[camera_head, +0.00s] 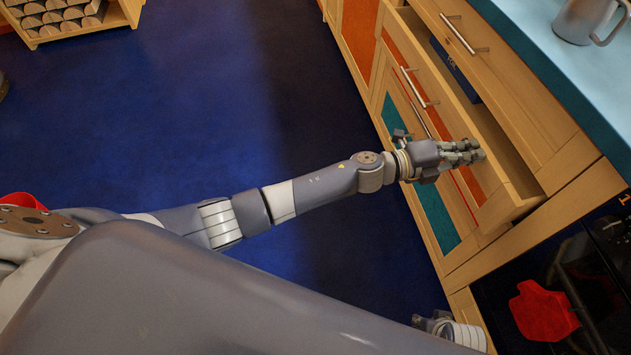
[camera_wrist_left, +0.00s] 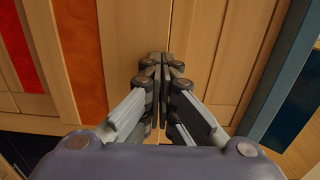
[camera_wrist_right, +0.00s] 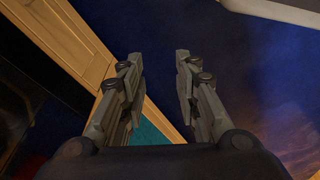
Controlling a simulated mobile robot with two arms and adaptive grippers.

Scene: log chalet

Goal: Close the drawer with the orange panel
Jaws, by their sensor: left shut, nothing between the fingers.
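The drawer with the orange panel (camera_head: 468,186) is pulled out from the cabinet in the head view, with its open inside showing. A metal bar handle (camera_head: 420,88) is on its front. My left gripper (camera_head: 481,154) is shut and empty at the drawer front's upper edge, toward its near end. In the left wrist view, an orange panel (camera_wrist_left: 80,60) is left of the shut fingers (camera_wrist_left: 160,60), which are over plain wood. I cannot tell whether they touch it. My right gripper (camera_wrist_right: 156,62) is open and empty, low beside the cabinet.
A closed wooden drawer (camera_head: 480,60) is above the open one, under a light blue countertop (camera_head: 530,30) with a grey mug (camera_head: 583,20). A teal panel (camera_head: 432,215) is lower on the cabinet. A red object (camera_head: 543,312) is at the lower right. Blue floor (camera_head: 220,110) is clear at left.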

